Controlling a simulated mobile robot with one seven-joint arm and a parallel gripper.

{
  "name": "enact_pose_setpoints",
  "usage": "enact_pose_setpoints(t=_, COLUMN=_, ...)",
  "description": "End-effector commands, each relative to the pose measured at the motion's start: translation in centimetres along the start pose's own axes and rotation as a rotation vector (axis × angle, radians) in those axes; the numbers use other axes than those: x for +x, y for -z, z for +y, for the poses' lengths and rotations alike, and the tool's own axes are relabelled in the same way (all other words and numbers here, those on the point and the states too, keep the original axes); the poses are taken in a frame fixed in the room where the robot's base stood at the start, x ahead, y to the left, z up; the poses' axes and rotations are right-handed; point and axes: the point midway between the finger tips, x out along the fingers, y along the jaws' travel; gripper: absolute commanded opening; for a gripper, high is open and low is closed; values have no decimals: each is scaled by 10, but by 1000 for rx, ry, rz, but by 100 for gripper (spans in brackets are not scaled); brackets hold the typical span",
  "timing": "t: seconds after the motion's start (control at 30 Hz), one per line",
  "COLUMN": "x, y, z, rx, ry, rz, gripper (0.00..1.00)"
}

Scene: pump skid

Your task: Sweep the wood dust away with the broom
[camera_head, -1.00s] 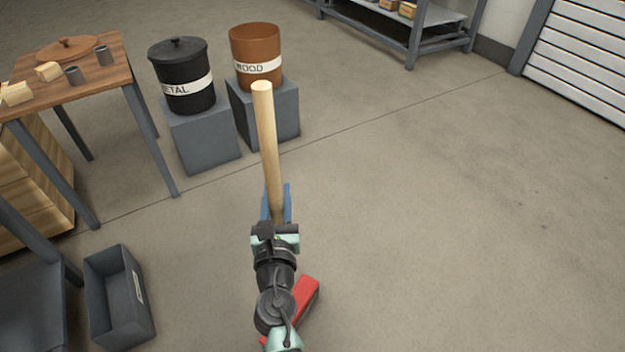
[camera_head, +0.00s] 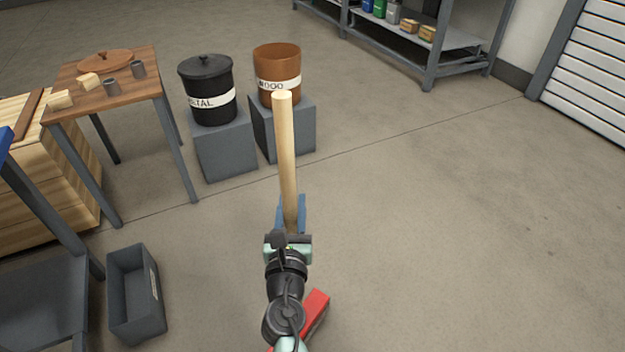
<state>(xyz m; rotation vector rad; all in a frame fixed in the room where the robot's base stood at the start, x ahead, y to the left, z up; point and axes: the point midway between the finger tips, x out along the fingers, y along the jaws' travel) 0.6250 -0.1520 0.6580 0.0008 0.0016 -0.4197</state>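A pale wooden broom handle (camera_head: 285,150) stands up in the middle of the view, tilted slightly. My gripper (camera_head: 290,222) is shut around its lower part, with blue pieces showing on both sides of the handle. A red block (camera_head: 316,308) shows low down beside my arm. It may be the broom's head, but my arm hides part of it and any link to the handle. I cannot make out any wood dust on the visible floor (camera_head: 430,230).
A brown WOOD bin (camera_head: 277,65) and a black lidded METAL bin (camera_head: 207,80) stand on grey blocks. A wooden-topped table (camera_head: 110,85), a grey open box (camera_head: 135,292) and wooden crates (camera_head: 40,200) are at left. A shelf rack (camera_head: 435,45) stands behind. The right floor is clear.

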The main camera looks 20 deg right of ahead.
Motion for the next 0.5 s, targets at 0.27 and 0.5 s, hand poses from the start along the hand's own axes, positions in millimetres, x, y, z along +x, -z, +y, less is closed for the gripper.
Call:
enact_pose_setpoints(t=0.27, x=4, y=-31, z=4, rx=1, ry=-1, rz=-6, gripper=0)
enact_pose_setpoints(t=0.5, x=4, y=-31, z=5, rx=0, ry=-1, rz=-6, gripper=0)
